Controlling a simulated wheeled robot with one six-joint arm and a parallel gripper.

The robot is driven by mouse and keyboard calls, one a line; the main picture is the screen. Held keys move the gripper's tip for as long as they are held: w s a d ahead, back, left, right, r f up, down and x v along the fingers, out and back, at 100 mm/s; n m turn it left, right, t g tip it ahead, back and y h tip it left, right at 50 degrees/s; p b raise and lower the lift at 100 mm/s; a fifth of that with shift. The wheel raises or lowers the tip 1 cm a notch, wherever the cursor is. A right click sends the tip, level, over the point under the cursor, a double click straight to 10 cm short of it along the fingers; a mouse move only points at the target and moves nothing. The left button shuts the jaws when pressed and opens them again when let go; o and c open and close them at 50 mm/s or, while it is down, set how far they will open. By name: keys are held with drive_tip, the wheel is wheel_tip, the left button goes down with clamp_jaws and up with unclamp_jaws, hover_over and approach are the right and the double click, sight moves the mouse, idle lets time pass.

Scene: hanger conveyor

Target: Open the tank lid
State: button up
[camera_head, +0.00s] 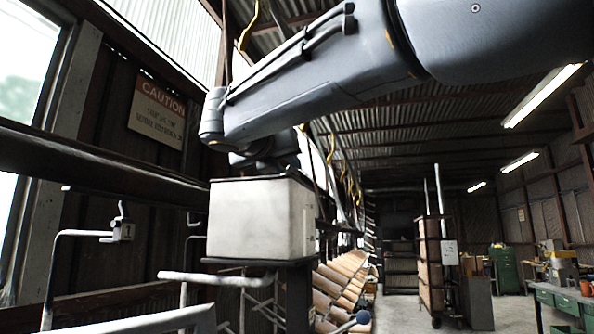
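A pale, box-shaped tank (262,220) with worn sides stands on a dark support left of centre. Its upper edge shows, but I cannot make out a separate lid or whether it is raised. My arm reaches in from the upper right and bends back at the left, above the tank. My gripper (284,164) is at the dark end of the wrist, just over the tank's top. Its fingers are too dark and hidden to see, so I cannot tell whether they are open or touch the tank.
Pale bent metal hanger frames (75,236) stand at the left and in front of the tank. A dark beam (100,165) runs along the left wall below a caution sign (157,112). Orange-brown rollers (340,283) lie behind the tank. Open floor (400,312) shows right of centre; green benches (565,302) stand at far right.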

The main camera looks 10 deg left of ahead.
sight(291, 168)
drive_tip(key=shift+w+d+p, duration=0.15)
drive_tip(key=shift+w+p, duration=0.05)
drive_tip(key=shift+w, duration=0.8)
drive_tip(key=shift+w+d+p, duration=0.1)
drive_tip(key=shift+w+p, duration=0.1)
drive_tip(key=shift+w, duration=0.8)
clamp_jaws()
